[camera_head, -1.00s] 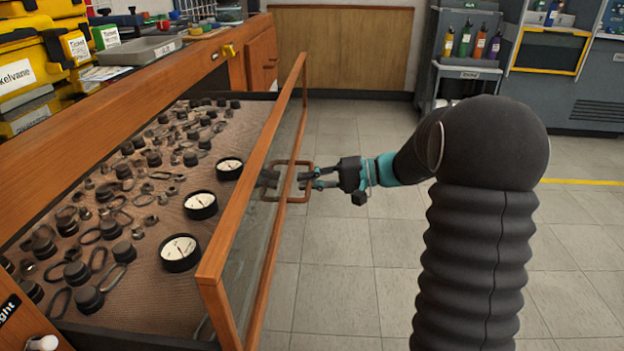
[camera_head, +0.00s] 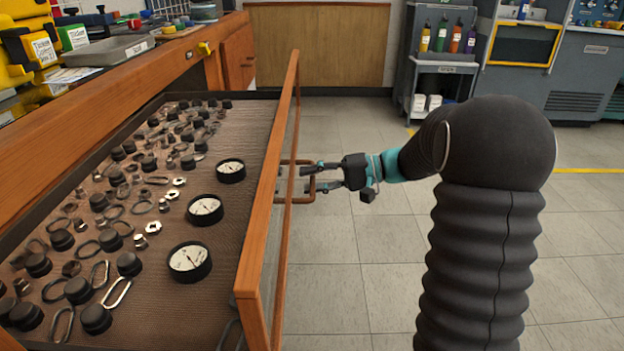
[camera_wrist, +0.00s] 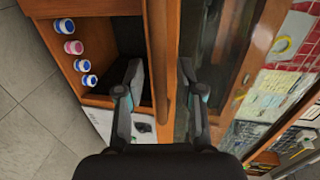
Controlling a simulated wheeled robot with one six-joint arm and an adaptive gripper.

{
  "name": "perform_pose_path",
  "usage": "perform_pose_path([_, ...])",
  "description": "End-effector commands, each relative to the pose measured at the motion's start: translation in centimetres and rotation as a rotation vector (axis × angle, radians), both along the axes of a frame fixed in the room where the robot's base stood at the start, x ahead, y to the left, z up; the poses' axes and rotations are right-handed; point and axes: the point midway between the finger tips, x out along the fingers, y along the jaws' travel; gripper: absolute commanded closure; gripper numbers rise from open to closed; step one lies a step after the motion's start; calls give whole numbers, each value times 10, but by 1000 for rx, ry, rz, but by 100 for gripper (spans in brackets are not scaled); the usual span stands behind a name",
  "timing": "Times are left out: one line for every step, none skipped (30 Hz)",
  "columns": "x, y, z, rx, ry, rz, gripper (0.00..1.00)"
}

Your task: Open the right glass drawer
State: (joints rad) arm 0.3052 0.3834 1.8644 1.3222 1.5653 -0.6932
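The glass drawer stands pulled out, its wood-framed glass front (camera_head: 262,235) to the right of its tray (camera_head: 170,235). A brown bar handle (camera_head: 285,198) sticks out from this front. My gripper (camera_head: 308,178) is at the handle, one finger above the bar and one below. In the wrist view my gripper (camera_wrist: 160,75) has its two fingers apart, with brown wooden bars running between them. Whether the fingers press on the handle is unclear. The tray holds round white gauges (camera_head: 190,262), black knobs and metal rings.
The wooden cabinet (camera_head: 90,105) runs along the left, with a metal tray (camera_head: 110,48) and yellow bins on top. A grey shelf cart (camera_head: 440,65) with bottles stands at the back. Tiled floor (camera_head: 340,270) is clear right of the drawer.

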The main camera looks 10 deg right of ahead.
Motion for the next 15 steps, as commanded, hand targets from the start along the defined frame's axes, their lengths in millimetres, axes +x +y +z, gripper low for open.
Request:
perform_pose_path([0,0,0,0,0,1,62])
perform_pose_path([0,0,0,0,0,2,62])
perform_pose_path([-1,1,0,0,0,2,62])
perform_pose_path([-1,1,0,0,1,2,62])
perform_pose_path([-1,1,0,0,2,3,62])
perform_pose_path([-1,1,0,0,2,3,62])
perform_pose_path([-1,0,0,0,2,3,62])
perform_pose_path([-1,-1,0,0,2,3,62])
perform_pose_path([-1,-3,0,0,1,2,62])
perform_pose_path([-1,-5,1,0,1,2,62])
perform_pose_path([-2,-8,2,1,1,1,62])
perform_pose_path([-2,-13,2,1,1,0,62])
perform_pose_path([-3,-17,3,1,1,0,62])
perform_pose_path([-3,-22,4,0,1,-1,62])
perform_pose_path([-4,-29,5,0,1,-1,62])
